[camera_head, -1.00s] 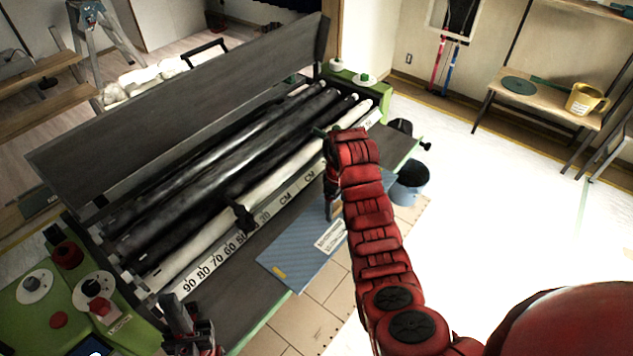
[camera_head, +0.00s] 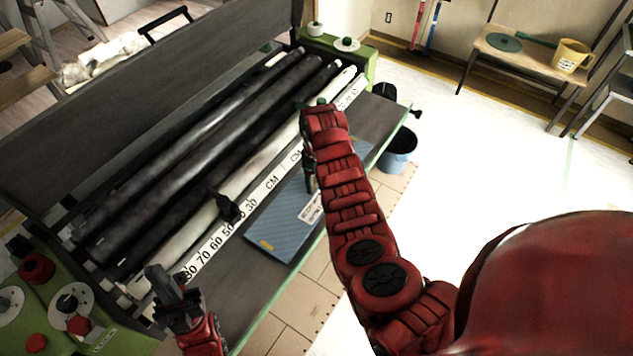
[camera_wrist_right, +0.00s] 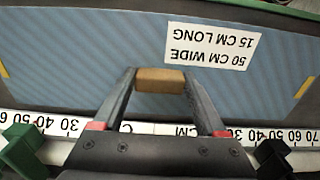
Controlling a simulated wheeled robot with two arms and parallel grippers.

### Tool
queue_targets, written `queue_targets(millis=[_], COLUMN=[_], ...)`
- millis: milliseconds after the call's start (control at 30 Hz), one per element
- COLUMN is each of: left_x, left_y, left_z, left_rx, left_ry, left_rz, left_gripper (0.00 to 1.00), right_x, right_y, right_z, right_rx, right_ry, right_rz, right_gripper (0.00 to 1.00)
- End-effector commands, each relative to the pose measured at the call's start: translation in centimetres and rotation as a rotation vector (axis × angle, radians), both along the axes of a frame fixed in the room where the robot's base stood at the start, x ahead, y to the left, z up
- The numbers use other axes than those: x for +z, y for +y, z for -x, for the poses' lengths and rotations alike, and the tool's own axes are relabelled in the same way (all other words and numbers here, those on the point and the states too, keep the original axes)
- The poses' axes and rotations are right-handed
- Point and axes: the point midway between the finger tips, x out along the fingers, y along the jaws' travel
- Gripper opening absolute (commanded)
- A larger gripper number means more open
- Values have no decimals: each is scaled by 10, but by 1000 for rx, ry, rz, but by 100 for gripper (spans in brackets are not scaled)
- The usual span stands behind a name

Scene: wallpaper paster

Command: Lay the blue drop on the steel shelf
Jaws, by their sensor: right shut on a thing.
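The blue drop (camera_head: 285,222), a flat striped blue sheet with a white label and a yellow mark, lies flat over the grey steel shelf (camera_head: 238,288) along the machine's front. I cannot tell whether it rests on the shelf or hovers just above. My right gripper (camera_head: 311,187) is above the drop, partly hidden by my arm. In the right wrist view the right gripper (camera_wrist_right: 160,82) is shut on a tan block at the middle of the blue drop (camera_wrist_right: 90,60). My left gripper (camera_head: 172,290) is at the shelf's left end, apart from the drop; its opening is unclear.
A white centimetre ruler (camera_head: 262,195) runs behind the shelf, with dark and white rollers (camera_head: 200,150) beyond. Green control housing (camera_head: 55,315) stands at left. A blue bucket (camera_head: 398,155) is on the floor at right. Bare shelf shows on both sides of the drop.

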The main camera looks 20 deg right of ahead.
Motion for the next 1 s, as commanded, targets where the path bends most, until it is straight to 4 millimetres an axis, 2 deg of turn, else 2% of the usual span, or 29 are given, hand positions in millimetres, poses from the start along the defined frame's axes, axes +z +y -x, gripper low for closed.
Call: queue_targets(millis=[333,367,500,767,867,1000], left_x=[-4,-3,-3,0,6,17], left_y=[0,0,0,0,0,0], left_z=[0,0,0,0,0,0], left_rx=[0,0,0,0,0,0], left_ry=[0,0,0,0,-1,0], left_rz=[0,0,0,0,0,0], left_gripper=[0,0,0,0,0,0], right_x=[-6,-5,-5,-2,9,38], right_y=[0,0,0,0,-1,-1], right_z=[0,0,0,0,-1,0], right_rx=[0,0,0,0,0,0], right_ry=[0,1,1,1,-2,-2], right_rz=[0,1,1,1,1,1], right_gripper=[10,78,100,100,100,100])
